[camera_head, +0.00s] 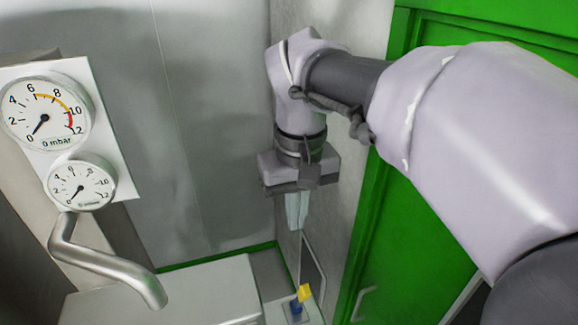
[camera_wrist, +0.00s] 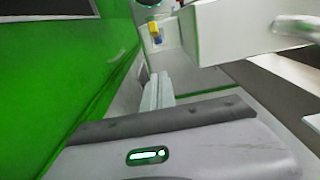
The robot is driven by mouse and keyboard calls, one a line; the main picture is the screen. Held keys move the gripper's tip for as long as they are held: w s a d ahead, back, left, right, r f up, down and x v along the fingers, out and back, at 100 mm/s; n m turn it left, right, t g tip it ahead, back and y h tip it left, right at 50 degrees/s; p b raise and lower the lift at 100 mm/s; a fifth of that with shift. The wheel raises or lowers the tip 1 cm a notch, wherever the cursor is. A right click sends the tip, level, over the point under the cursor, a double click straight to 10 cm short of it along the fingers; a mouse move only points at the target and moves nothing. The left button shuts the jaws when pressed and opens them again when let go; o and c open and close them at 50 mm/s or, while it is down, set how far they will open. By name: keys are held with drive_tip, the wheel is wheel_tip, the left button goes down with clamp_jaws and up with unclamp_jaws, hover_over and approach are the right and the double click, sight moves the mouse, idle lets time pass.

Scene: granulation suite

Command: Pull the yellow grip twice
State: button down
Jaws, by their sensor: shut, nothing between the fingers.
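The yellow grip (camera_head: 304,293) is a small yellow piece on a blue part, low in the head view, on a small pale unit near the corner. In the wrist view the yellow grip (camera_wrist: 154,29) shows near the top, with blue below it. My gripper (camera_head: 296,226) points down, well above the yellow grip and apart from it. Its pale fingers are together and empty; in the wrist view the fingertips (camera_wrist: 161,74) also lie close together.
Two round gauges (camera_head: 46,113) hang on a white panel at the left. A bent metal pipe (camera_head: 108,262) sits below them. A pale box-like top (camera_head: 205,292) lies left of the grip. A green door (camera_head: 420,240) with a handle stands at the right.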

hover_over(300, 300)
drive_tip(key=w, duration=0.3)
drive_tip(key=f, duration=1)
drive_tip(key=shift+s+d+f, duration=0.2)
drive_tip(key=shift+d+f, duration=0.05)
drive_tip(key=shift+f, duration=0.15)
drive_tip(key=shift+w+a+f, duration=0.1)
drive_tip(key=shift+w, duration=0.15)
drive_tip(key=shift+s, duration=0.1)
drive_tip(key=shift+b, duration=0.35)
